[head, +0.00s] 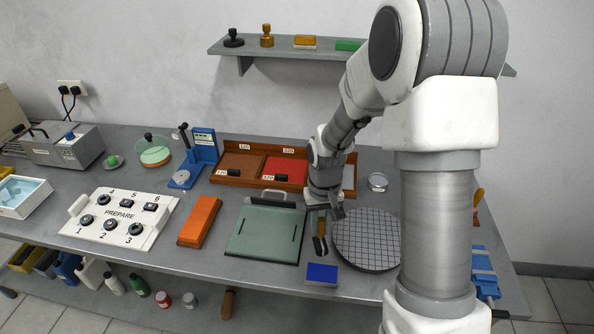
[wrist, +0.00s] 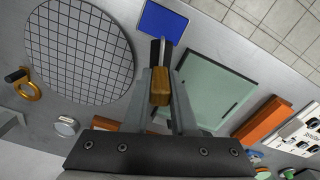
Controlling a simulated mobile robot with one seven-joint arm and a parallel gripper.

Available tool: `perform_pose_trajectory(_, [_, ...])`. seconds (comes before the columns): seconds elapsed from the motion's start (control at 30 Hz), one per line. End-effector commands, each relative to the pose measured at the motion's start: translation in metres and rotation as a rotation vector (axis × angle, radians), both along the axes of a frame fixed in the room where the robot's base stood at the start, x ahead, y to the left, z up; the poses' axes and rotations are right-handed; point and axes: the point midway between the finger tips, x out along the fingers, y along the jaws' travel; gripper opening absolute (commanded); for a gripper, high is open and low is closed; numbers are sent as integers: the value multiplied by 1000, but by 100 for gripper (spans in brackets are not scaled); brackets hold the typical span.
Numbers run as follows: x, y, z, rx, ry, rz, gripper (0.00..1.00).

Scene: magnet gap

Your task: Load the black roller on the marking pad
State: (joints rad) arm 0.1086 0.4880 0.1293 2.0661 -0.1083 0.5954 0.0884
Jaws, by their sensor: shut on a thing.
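My gripper (head: 324,208) is shut on the wooden handle of the black roller, between the gridded disc and the green board. In the wrist view the handle (wrist: 160,88) sits between the two fingers (wrist: 161,100). The black roller (wrist: 155,52) is at the far end of its metal frame, just short of the blue marking pad (wrist: 163,22) in that view. In the head view the roller (head: 320,245) hangs behind the blue pad (head: 322,273), which lies near the bench's front edge. I cannot tell whether the roller touches the bench.
The round gridded disc (head: 366,240) lies close on the right. The green board (head: 265,234) and an orange block (head: 199,221) lie left. A wooden tray with brown and red sections (head: 232,183) stands behind. A white PREPARE panel (head: 119,218) is further left.

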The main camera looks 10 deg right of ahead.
Motion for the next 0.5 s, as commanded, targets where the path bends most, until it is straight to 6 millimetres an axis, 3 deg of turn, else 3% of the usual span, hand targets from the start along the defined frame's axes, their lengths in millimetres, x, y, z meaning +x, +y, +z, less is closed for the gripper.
perform_pose_trajectory(0.17, [-5, 0, 2, 1, -1, 122, 0])
perform_pose_trajectory(0.5, [-26, 0, 11, 4, -3, 647, 0])
